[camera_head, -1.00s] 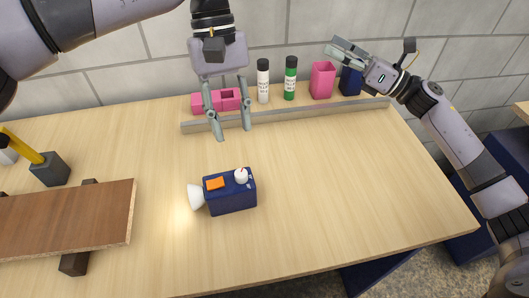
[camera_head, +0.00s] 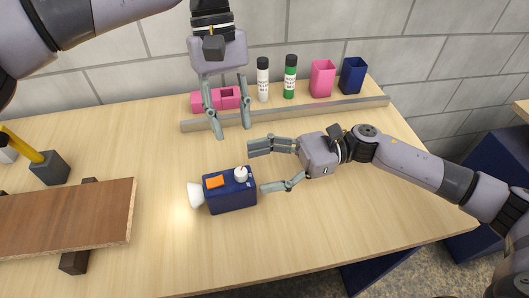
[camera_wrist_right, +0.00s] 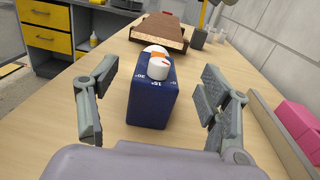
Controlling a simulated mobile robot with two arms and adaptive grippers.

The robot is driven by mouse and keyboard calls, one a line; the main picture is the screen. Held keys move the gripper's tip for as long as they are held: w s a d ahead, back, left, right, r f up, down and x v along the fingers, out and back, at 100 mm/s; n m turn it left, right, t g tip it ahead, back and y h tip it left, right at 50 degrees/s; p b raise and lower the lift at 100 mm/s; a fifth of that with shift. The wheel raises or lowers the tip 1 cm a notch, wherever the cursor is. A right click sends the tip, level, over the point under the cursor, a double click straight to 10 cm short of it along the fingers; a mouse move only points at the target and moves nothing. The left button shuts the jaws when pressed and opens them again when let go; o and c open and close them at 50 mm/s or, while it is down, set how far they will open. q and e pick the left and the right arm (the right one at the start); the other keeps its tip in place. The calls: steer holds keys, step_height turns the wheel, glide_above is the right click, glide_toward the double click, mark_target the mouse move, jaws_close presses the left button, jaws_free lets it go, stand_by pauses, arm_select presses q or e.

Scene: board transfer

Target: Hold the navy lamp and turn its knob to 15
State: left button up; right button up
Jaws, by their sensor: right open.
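The navy lamp (camera_head: 231,195) lies on the table with its lit white head (camera_head: 196,195) to the left. An orange patch (camera_head: 215,182) and a white knob (camera_head: 241,174) with a red mark are on its top. The right wrist view shows the lamp (camera_wrist_right: 152,103) and its knob (camera_wrist_right: 158,67), with numbers printed beside it. My right gripper (camera_head: 258,168) is open at the lamp's right end; in the wrist view the lamp lies between its fingers, with gaps on both sides. My left gripper (camera_head: 233,136) is open and empty, pointing down behind the lamp.
A wooden rail (camera_head: 300,112) runs along the back. Behind it stand a pink block (camera_head: 208,101), a white bottle (camera_head: 263,80), a green bottle (camera_head: 290,77), a pink cup (camera_head: 322,79) and a navy cup (camera_head: 353,76). A brown board (camera_head: 70,216) is at left. The front right is clear.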

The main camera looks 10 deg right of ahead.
mark_target(229, 187)
step_height(229, 187, down, 4)
steer(key=shift+r, duration=0.1)
steer(key=a, duration=0.7)
steer(key=shift+s+a+f, duration=0.2)
steer(key=shift+s+a, duration=0.05)
steer(key=shift+s, duration=0.05)
steer(key=shift+c, duration=0.3)
